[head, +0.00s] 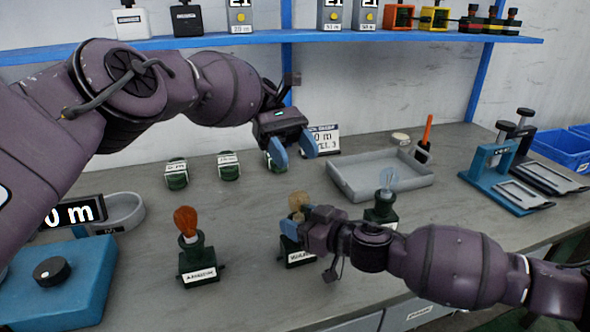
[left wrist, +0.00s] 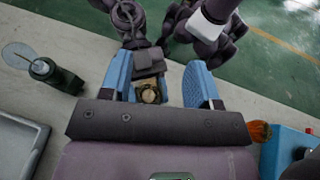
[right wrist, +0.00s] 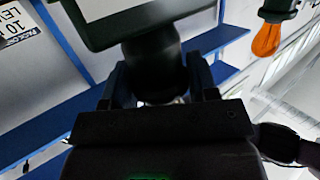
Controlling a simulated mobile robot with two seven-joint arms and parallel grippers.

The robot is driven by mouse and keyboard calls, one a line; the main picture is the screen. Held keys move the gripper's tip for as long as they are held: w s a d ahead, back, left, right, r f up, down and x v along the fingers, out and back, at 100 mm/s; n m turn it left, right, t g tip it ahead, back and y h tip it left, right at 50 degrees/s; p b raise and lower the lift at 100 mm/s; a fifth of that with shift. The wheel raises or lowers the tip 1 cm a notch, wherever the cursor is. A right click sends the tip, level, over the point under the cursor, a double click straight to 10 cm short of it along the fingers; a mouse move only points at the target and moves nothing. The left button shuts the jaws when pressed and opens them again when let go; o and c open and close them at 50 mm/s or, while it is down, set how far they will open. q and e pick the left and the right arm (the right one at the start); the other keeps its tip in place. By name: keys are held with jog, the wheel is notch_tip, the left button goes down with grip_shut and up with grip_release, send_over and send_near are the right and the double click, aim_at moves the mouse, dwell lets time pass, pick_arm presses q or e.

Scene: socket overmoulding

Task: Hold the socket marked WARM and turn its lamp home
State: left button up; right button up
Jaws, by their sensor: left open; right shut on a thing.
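The middle dark green socket (head: 299,262) stands on the bench with a white label that appears to read WARM. Its pale yellowish lamp (head: 298,200) sits upright on top. My right gripper (head: 296,228) is shut on this socket from the right. In the right wrist view the socket's dark neck (right wrist: 155,70) is between the fingers. My left gripper (head: 294,148) is open and empty, pointing down above and behind the lamp. In the left wrist view the lamp (left wrist: 150,94) shows from above, beyond and between the open fingers (left wrist: 158,88).
A socket with an orange lamp (head: 186,222) stands to the left, and one with a clear lamp (head: 388,180) to the right. A grey tray (head: 345,190) lies behind. Several small sockets (head: 229,166) line the back. A blue box with a knob (head: 75,290) is front left.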

pick_arm(q)
jog(key=shift+r, duration=0.55)
